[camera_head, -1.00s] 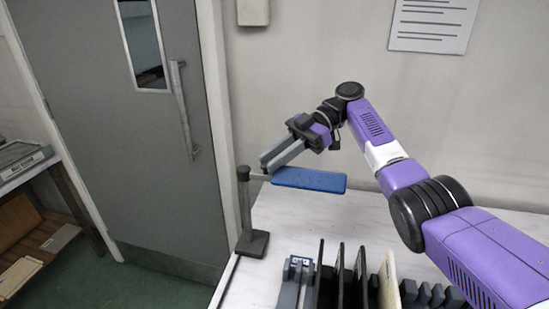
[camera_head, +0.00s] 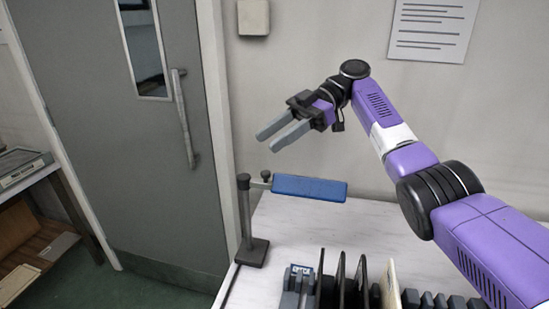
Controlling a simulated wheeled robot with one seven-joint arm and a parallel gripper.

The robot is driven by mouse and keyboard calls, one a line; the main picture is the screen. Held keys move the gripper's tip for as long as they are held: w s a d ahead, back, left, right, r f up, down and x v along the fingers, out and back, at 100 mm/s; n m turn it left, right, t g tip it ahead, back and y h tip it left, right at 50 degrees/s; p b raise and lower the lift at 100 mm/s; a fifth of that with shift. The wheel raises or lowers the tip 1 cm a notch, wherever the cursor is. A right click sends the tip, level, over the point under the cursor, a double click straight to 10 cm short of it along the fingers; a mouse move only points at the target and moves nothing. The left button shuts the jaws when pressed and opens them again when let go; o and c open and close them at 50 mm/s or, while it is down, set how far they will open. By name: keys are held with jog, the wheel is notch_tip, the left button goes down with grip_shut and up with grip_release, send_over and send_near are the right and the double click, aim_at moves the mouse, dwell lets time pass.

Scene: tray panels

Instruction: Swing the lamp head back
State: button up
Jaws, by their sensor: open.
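The lamp has a dark upright post (camera_head: 246,215) on a square base (camera_head: 252,251) at the table's left end. Its blue, flat, bar-shaped lamp head (camera_head: 309,188) reaches out to the right from the top of the post on a short joint. My gripper (camera_head: 265,143) is above and behind the lamp head's left end, pointing left and down. Its two grey fingers are apart and hold nothing. A gap shows between the fingers and the lamp head.
A rack with several upright dark panels (camera_head: 340,280) and a pale panel (camera_head: 390,287) stands at the front of the white table (camera_head: 290,232). A grey door (camera_head: 165,190) is to the left. The wall is behind my arm. The tabletop under the lamp head is clear.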

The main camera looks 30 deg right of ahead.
notch_tip(320, 180, up, 12)
jog(key=shift+r, duration=0.25)
dwell(0.5)
